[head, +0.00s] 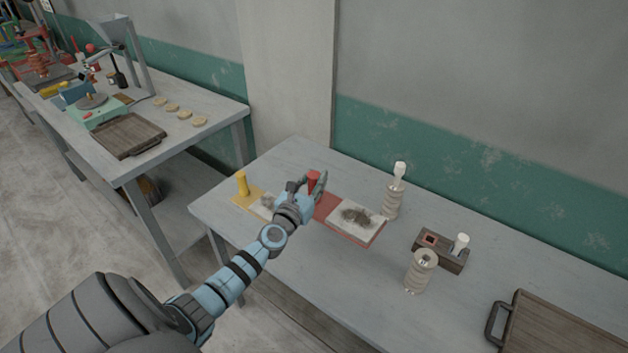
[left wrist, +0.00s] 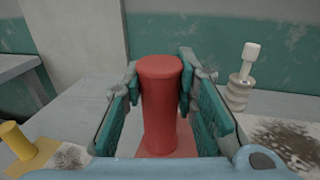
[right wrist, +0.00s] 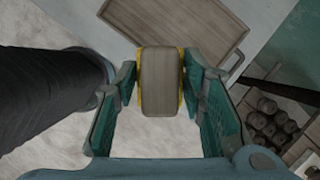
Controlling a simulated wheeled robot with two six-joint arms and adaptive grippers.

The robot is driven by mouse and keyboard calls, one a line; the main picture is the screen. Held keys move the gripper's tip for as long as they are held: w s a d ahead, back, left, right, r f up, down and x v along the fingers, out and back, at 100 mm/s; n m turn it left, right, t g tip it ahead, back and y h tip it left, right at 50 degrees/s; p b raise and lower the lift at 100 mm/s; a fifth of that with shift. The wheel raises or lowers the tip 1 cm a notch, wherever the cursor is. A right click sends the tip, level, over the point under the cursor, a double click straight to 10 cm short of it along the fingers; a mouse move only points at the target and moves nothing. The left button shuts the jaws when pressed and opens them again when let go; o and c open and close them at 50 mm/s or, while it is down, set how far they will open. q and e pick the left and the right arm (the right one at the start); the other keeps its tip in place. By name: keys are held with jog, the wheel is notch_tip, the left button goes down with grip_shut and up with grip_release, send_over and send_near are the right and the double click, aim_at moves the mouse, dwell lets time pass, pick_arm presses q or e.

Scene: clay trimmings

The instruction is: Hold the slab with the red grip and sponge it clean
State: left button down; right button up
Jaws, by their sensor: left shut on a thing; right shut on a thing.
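The red grip (head: 314,178) stands upright on a red board (head: 368,237), which carries a pale slab (head: 340,212) with a dark smear of clay. My left gripper (head: 308,186) is shut on the red grip, with a finger on each side of it; the red grip (left wrist: 161,105) also fills the middle of the left wrist view. My right gripper (right wrist: 160,85) is out of the head view. In the right wrist view it is shut on a brown block with yellow edges, seemingly the sponge (right wrist: 158,80), held away from the slab.
A yellow grip (head: 242,184) on a yellow board with another smeared slab stands left. Ribbed pale holders (head: 393,202) (head: 418,273) and a dark block (head: 440,251) stand right of the slab. A wooden tray (head: 560,325) lies at the right. Table between is clear.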

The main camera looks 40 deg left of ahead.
pick_arm(q)
notch_tip(320, 180, down, 13)
jog(key=b, duration=1.1)
jog(key=shift+r+b, duration=0.15)
jog(key=shift+b, duration=0.2)
notch_tip(320, 180, down, 3)
jog(key=b, duration=0.3)
jog(key=shift+s+r, duration=0.1)
jog(key=shift+f, duration=0.3)
dwell(5.1)
